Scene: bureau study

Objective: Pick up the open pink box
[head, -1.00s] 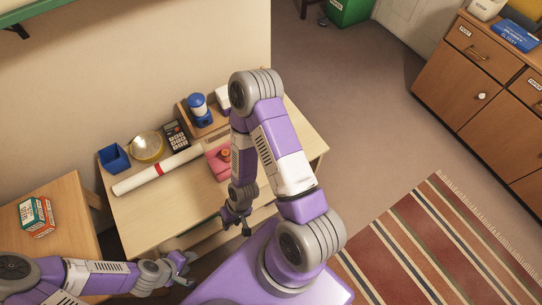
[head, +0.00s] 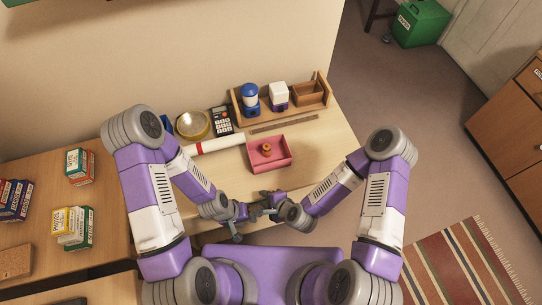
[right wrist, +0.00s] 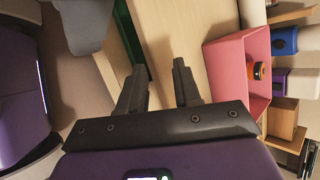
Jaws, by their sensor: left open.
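The open pink box (head: 272,168) sits on the wooden desk, with a small orange and dark round item (head: 266,149) inside it. In the right wrist view the pink box (right wrist: 228,62) is beyond the fingers, up and to the right, apart from them. My right gripper (head: 262,211) is open and empty, in front of the box near the desk's front edge. My left gripper (head: 237,226) is open, low beside the right one and also apart from the box.
A white roll with a red band (head: 222,144) lies left of the box. The desk right of the box is clear.

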